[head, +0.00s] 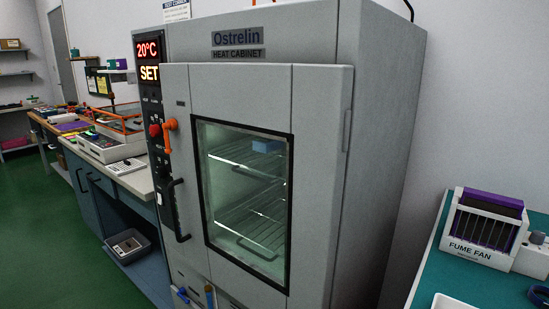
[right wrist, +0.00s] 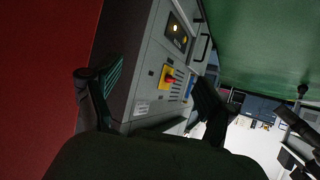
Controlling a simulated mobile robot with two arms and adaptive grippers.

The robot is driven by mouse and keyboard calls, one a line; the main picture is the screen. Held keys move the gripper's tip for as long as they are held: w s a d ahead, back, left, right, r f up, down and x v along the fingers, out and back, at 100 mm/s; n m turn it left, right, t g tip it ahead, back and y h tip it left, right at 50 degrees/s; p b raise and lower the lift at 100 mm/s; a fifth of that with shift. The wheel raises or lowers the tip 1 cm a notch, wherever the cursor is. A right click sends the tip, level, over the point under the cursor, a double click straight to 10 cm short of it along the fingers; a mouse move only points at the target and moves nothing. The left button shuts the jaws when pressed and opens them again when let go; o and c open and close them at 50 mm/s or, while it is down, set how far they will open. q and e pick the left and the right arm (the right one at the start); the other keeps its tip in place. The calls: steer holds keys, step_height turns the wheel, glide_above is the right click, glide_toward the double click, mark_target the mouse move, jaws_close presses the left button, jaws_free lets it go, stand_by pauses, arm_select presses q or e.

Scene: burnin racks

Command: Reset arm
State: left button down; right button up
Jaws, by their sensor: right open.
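My right gripper (right wrist: 155,95) shows in the right wrist view with its two dark fingers wide apart and nothing between them. Beyond the fingers is a grey cabinet (right wrist: 146,75) with a red knob on a yellow plate (right wrist: 168,77). Neither gripper shows in the head view. The grey heat cabinet (head: 318,120) stands in the middle of the head view with its windowed door shut. Its display (head: 148,60) reads 20°C and SET. A blue object (head: 266,146) sits on the upper rack inside.
A workbench (head: 133,180) with trays runs along the left, with a grey bin (head: 128,246) on its lower shelf. A fume fan (head: 484,232) stands on a teal table (head: 440,277) at the right. Green floor (head: 45,240) is clear at the left.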

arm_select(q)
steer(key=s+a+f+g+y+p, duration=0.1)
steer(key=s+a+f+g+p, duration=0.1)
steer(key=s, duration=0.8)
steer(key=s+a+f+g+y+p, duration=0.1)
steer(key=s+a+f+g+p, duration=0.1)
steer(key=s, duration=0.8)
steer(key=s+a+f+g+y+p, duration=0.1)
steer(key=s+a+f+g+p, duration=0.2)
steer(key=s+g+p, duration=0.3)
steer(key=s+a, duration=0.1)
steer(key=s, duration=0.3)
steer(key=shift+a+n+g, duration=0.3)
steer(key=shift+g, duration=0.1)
arm_select(e)
steer(key=s+d+f+g+h, duration=0.1)
steer(key=s+d+f+g, duration=0.1)
steer(key=s, duration=0.8)
steer(key=s+d+f+g+h, duration=0.1)
steer(key=s+g, duration=0.4)
steer(key=s, duration=0.5)
steer(key=s+d+f+g+h, duration=0.1)
steer(key=s+d+f+g, duration=0.2)
steer(key=s, duration=0.7)
steer(key=shift+d+f+m+g, duration=0.35)
steer(key=shift+d+f, duration=0.25)
steer(key=shift+d, duration=0.65)
